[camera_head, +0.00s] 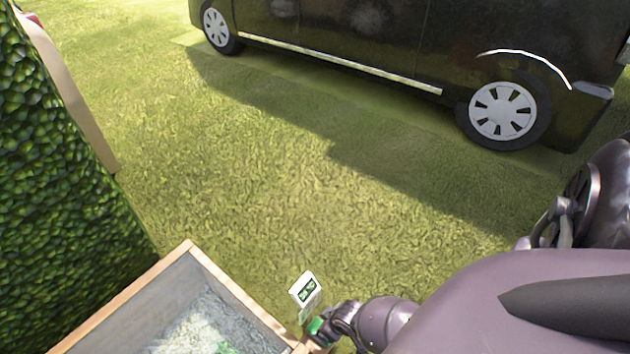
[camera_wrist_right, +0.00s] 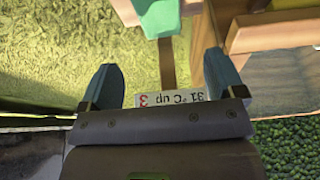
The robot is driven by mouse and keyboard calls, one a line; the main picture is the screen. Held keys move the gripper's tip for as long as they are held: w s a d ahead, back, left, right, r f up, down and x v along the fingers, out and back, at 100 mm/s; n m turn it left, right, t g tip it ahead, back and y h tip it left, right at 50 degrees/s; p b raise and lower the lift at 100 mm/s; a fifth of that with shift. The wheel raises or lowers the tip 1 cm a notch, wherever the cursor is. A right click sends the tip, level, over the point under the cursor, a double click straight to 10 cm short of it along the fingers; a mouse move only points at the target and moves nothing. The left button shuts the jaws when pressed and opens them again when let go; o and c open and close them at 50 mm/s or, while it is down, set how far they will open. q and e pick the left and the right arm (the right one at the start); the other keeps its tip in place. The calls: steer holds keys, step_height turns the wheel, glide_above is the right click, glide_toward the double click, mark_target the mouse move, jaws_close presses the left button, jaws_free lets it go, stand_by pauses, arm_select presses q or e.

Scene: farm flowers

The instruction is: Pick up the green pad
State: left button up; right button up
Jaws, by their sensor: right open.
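In the right wrist view a teal-green pad (camera_wrist_right: 158,18) shows at the top edge, with a brown post (camera_wrist_right: 167,62) below it. My right gripper (camera_wrist_right: 160,60) is open, its two blue-grey fingers on either side of the post. The pad lies past the fingertips, and I see no contact. A white label with upside-down writing (camera_wrist_right: 170,97) shows between the finger bases. In the head view my right gripper (camera_head: 332,328) is small, beside a bright green patch (camera_head: 316,326); I cannot tell whether that is the pad. My left gripper is not in view.
A white sign with a dark green panel (camera_head: 304,289) stands just above the right gripper. A wooden-rimmed planter (camera_head: 225,283) is at lower left, beside a hedge (camera_head: 60,190). A dark van (camera_head: 400,50) stands at the back. The grass between is clear.

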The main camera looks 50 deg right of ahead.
mark_target(315, 324)
step_height(315, 324, down, 3)
steer(key=shift+f+b, duration=0.1)
steer(key=shift+b, duration=0.55)
steer(key=shift+w+f, duration=0.25)
steer(key=shift+w+f+b, duration=0.1)
steer(key=shift+w+b, duration=0.2)
steer(key=shift+b, duration=0.05)
steer(key=f+b, duration=0.2)
steer(key=f, duration=0.1)
steer(key=shift+w+a+f+b, duration=0.15)
steer(key=shift+w+f+b, duration=0.05)
steer(key=shift+f+b, duration=0.1)
steer(key=shift+w+f+b, duration=0.4)
steer(key=shift+f+b, duration=0.05)
steer(key=shift+f, duration=0.1)
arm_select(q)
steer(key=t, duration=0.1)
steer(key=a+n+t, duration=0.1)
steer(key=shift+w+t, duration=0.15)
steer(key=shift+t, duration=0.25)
arm_select(e)
steer(key=shift+w, duration=0.3)
steer(key=shift+f, duration=0.25)
steer(key=shift+c, duration=0.3)
